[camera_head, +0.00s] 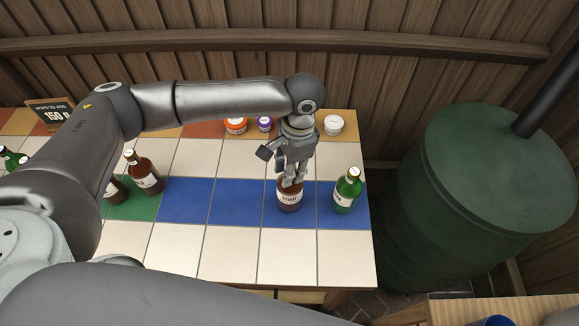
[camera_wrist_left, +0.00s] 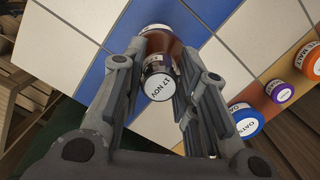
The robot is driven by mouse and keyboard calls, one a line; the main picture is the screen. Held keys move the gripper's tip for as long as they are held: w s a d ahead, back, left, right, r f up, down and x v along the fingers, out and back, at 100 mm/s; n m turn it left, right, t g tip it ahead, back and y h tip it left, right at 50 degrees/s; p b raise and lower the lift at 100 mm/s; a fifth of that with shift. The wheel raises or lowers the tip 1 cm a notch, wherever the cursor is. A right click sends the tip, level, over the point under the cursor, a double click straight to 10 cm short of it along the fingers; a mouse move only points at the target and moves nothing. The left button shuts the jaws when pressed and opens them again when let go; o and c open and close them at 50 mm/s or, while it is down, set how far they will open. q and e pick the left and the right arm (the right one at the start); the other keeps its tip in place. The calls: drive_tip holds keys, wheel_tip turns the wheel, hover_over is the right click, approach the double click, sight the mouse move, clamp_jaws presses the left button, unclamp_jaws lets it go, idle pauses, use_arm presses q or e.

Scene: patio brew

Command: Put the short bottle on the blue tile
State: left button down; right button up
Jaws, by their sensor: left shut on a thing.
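My left gripper (camera_head: 291,180) is shut on a short brown bottle (camera_head: 289,201) with a white label, over the blue tile row (camera_head: 238,203) near the right end of the counter. The bottle looks upright; I cannot tell for sure whether its base touches the tile. In the left wrist view the bottle (camera_wrist_left: 159,65) sits between the two fingers (camera_wrist_left: 155,80), its white cap reading "17 NOV", with blue tile (camera_wrist_left: 110,62) beside it. My right gripper is out of view.
A green bottle (camera_head: 347,190) stands just right of the held one. Brown bottles (camera_head: 146,174) stand at left near a green tile (camera_head: 140,206). Jars with orange (camera_head: 236,126), purple (camera_head: 265,124) and white (camera_head: 333,125) lids line the back. Blue tiles left of the held bottle are clear.

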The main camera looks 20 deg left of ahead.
use_arm(q)
drive_tip(key=shift+f, duration=0.3)
drive_tip(key=c, duration=1.1)
unclamp_jaws()
drive_tip(key=r, duration=0.3)
drive_tip(key=r+b, duration=0.1)
drive_tip(key=r, duration=0.3)
drive_tip(key=d+r, duration=0.1)
drive_tip(key=r, duration=0.2)
drive_tip(key=shift+w+r+b, duration=0.35)
drive_tip(key=shift+w, duration=0.05)
drive_tip(key=shift+r, duration=0.7)
